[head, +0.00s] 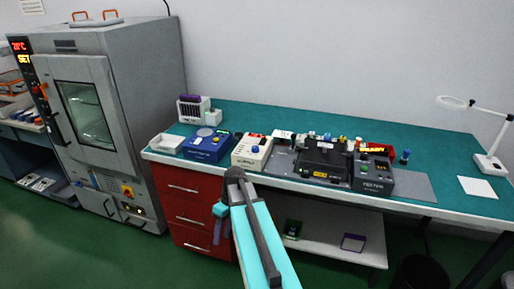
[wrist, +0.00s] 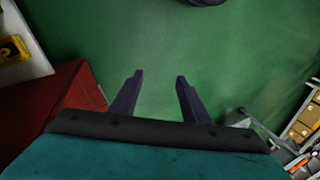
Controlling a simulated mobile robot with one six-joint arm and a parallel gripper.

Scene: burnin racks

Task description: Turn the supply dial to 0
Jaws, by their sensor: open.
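A cream box (head: 246,160) with a round blue dial (head: 255,150) on its face stands on the teal bench. A blue box (head: 205,151) with small controls stands just left of it. The pictures are too small to read any label or dial setting, and I cannot tell for sure which box is the supply. My gripper (head: 217,232) hangs low in front of the red drawers, below the bench top and away from both boxes. In the wrist view my gripper (wrist: 157,77) is open and empty, with its two dark fingers apart over green floor. No dial shows there.
The bench (head: 290,117) also carries a black fixture (head: 323,160), a dark grey box (head: 373,178), a white tray (head: 167,144) and a lamp (head: 487,160). A grey oven (head: 85,110) stands left. Red drawers (head: 190,207) and a lower shelf (head: 325,238) sit beneath the bench.

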